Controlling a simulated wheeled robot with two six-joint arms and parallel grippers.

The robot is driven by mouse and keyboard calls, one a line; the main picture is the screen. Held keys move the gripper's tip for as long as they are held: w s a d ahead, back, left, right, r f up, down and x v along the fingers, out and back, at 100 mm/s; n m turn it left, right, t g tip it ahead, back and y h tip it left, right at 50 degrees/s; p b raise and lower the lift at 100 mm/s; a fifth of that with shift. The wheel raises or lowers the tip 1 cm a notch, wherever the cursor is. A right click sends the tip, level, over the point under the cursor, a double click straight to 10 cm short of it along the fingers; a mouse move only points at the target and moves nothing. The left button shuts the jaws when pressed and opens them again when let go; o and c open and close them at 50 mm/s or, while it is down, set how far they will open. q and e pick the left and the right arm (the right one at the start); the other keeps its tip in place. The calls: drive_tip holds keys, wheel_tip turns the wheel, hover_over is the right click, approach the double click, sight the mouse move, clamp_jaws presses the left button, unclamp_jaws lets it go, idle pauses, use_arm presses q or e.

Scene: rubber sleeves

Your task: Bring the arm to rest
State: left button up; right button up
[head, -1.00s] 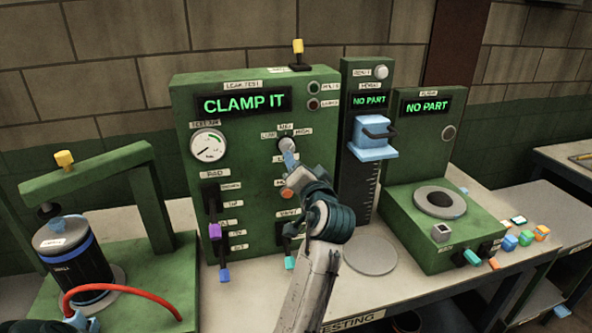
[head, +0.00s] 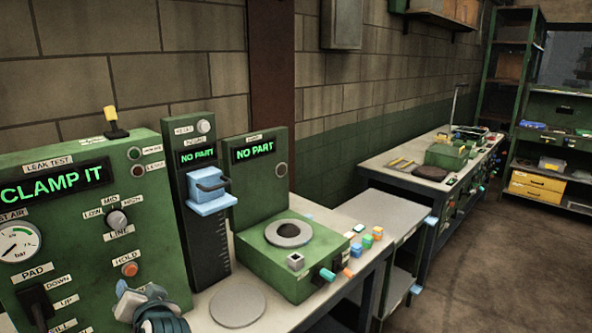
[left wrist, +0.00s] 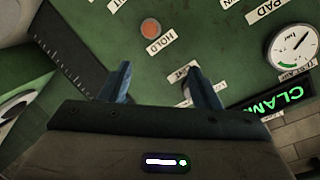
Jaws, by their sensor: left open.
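My left gripper (head: 133,292) shows at the bottom of the head view, in front of the green leak test panel (head: 88,235) and below its orange HOLD button (head: 130,269). In the left wrist view the two blue fingers of the left gripper (left wrist: 158,78) stand apart with nothing held between them. The grey LINE knob (head: 117,219), with LOW, MID and HIGH labels, is clear of the gripper in the head view. In the left wrist view it is partly hidden near the right-hand finger. My right gripper is not seen.
The panel display (head: 54,181) reads CLAMP IT. A height gauge with a blue carriage (head: 209,196) and a green station with a grey ring (head: 290,233) stand to the right; both displays read NO PART. Small coloured blocks (head: 367,242) lie beyond. Another bench (head: 385,175) stands farther right.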

use_arm(q)
drive_tip(key=s+d+f+g+h, duration=0.3)
drive_tip(key=s+f+h, duration=0.2)
drive_tip(key=s+f, duration=1.05)
drive_tip(key=s+d+f+m+g+h, duration=0.15)
drive_tip(key=s+f, duration=0.25)
drive_tip(key=s, duration=0.4)
drive_tip(key=s+d+f+n+g+h, duration=0.1)
drive_tip(key=s+d+f+g+h, duration=0.25)
drive_tip(key=s, duration=0.45)
wheel_tip(320, 180, down, 34)
drive_tip(key=a+b, duration=0.3)
drive_tip(key=b, duration=0.2)
drive_tip(key=s+f+g+b, duration=0.1)
drive_tip(key=s+f+b, duration=0.1)
drive_tip(key=s+f, duration=0.7)
drive_tip(key=s+a+f+g+b, duration=0.1)
drive_tip(key=s+f+b, duration=0.1)
drive_tip(key=s+f, duration=0.7)
wheel_tip(320, 180, down, 8)
drive_tip(key=shift+s+a+r+b, duration=0.15)
drive_tip(key=shift+s+r+b, duration=0.1)
drive_tip(key=shift+b, duration=0.15)
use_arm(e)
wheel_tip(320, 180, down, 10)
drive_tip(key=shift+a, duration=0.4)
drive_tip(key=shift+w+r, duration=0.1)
